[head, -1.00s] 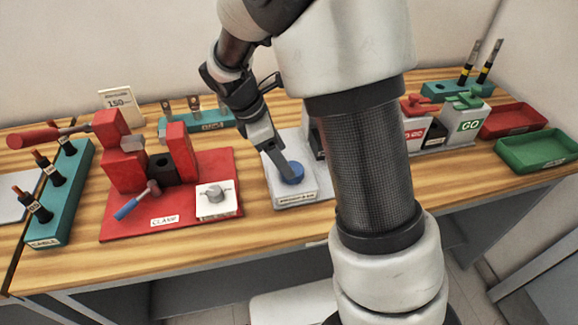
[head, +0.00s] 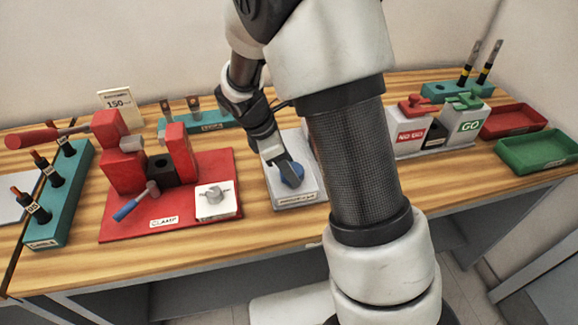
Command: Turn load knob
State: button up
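The box has a front label too small to read. My gripper (head: 285,166) points down at the blue knob from above and behind, its fingertips at the knob and covering part of it. I cannot tell whether the fingers are closed on it.
The red base (head: 190,222) carries a red clamp with a blue-handled lever (head: 130,208). Teal racks (head: 62,205) stand left and behind. NO-GO (head: 411,137) and GO (head: 470,126) blocks and red and green trays (head: 540,152) are at right. The front bench strip is clear.

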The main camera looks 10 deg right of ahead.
jog(key=m, duration=0.2)
jog(key=m+g+p, duration=0.1)
jog(key=m, duration=0.1)
jog(key=m+g+p, duration=0.1)
jog(key=shift+w+r+m+y, duration=0.1)
jog(key=shift+w+m+y, duration=0.2)
jog(key=shift+m, duration=0.1)
jog(key=m+g, duration=0.1)
jog(key=m, duration=0.2)
jog(key=m+y+p, duration=0.1)
jog(key=m, duration=0.2)
jog(key=shift+w+d+g+y, duration=0.1)
jog(key=shift+d+g+y, duration=0.1)
jog(key=shift+g+y, duration=0.15)
jog(key=m, duration=0.2)
jog(key=m+y, duration=0.1)
jog(key=m, duration=0.1)
jog(key=shift+d+m+g+y, duration=0.15)
jog(key=shift+m+g+y, duration=0.1)
jog(key=shift+m+g, duration=0.15)
jog(key=shift+d+m+y, duration=0.1)
jog(key=shift+m+y, duration=0.7)
jog(key=shift+m, duration=1.2)
jog(key=shift+w, duration=0.1)
jog(key=o, duration=1.1)
